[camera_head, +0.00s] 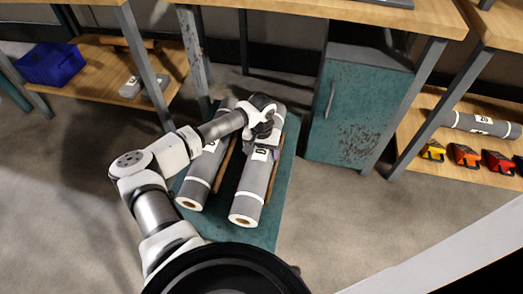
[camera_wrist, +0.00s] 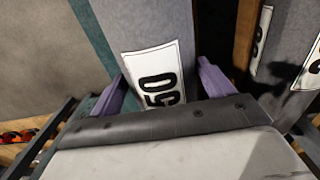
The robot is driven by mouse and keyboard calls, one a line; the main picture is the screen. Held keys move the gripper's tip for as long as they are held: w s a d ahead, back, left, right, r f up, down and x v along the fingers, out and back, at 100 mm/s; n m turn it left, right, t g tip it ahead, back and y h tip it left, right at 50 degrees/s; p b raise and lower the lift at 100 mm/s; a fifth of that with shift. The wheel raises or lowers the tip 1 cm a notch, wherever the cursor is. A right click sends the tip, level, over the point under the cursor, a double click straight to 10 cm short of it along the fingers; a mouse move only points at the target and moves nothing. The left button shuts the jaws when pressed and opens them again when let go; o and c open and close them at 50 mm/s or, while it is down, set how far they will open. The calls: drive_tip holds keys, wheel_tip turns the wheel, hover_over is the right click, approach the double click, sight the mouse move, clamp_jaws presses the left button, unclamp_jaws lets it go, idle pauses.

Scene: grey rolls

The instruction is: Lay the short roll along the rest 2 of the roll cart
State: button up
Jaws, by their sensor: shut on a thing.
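The roll cart (camera_head: 272,238) is a low teal deck with wooden rails (camera_head: 271,178). Two grey rolls with white bands lie side by side along it: a left roll (camera_head: 205,170) and a right roll (camera_head: 252,185). My gripper (camera_head: 262,138) is over the upper part of the right roll. In the wrist view, its purple fingers (camera_wrist: 162,88) straddle this roll (camera_wrist: 150,22) and are shut on it, beside a white label that seems to read 50. I cannot tell whether the held roll touches the deck. No rest number is readable.
A teal cabinet (camera_head: 352,112) stands just right of the cart. A blue crate (camera_head: 48,64) sits on the left shelf. The floor left of the cart is clear.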

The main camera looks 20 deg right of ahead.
drive_tip(key=shift+f, duration=0.1)
drive_tip(key=o, duration=1.3)
drive_tip(key=shift+o, duration=0.2)
wheel_tip(320, 180, up, 14)
drive_tip(key=p, duration=0.1)
drive_tip(key=shift+p, duration=0.3)
drive_tip(key=shift+f, duration=0.1)
